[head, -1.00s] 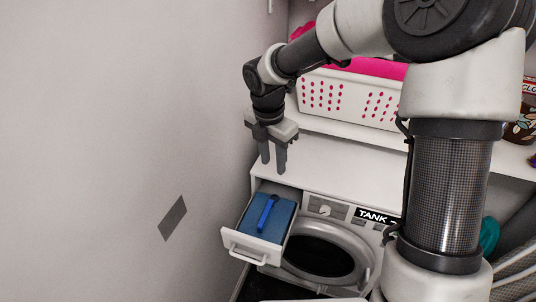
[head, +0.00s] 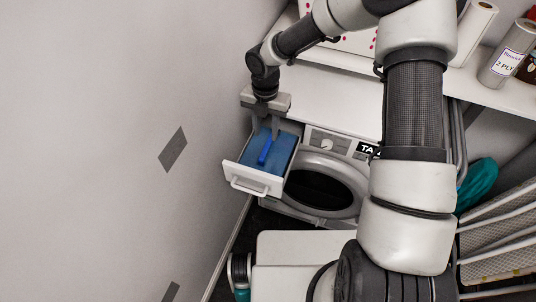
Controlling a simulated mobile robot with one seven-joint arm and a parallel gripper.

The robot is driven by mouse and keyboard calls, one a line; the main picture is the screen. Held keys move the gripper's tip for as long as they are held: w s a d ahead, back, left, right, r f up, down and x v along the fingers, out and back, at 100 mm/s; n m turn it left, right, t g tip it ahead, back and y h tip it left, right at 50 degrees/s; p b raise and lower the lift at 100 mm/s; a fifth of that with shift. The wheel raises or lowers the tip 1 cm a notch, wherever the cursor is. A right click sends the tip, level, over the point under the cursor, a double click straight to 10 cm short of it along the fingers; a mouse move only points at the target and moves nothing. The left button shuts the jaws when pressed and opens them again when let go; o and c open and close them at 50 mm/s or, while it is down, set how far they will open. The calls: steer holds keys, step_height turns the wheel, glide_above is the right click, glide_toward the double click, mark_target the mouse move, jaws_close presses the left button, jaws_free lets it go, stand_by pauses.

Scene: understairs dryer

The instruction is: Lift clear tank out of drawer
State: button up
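The tank (head: 282,157) sits inside the pulled-out drawer (head: 252,181) at the dryer's upper left. It looks blue, with a darker blue bar-shaped handle (head: 265,152) on top. My gripper (head: 265,132) points down over the back of the drawer. Its fingers look spread apart, one on each side of the far end of the handle. I cannot tell whether they touch it. The tank is still seated in the drawer.
The dryer (head: 322,185) with its round door stands right of the drawer. A white shelf (head: 335,85) lies above it. The wall (head: 110,130) is close on the left. Paper rolls (head: 507,55) stand at the upper right, and a folded rack (head: 500,230) is at the right.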

mark_target(268, 143)
steer(key=shift+d+f, duration=0.15)
steer(key=shift+f, duration=1.25)
steer(key=shift+d+f, duration=0.15)
steer(key=shift+f, duration=1.2)
jaws_close()
steer(key=shift+w+r, duration=0.1)
steer(key=shift+r, duration=0.05)
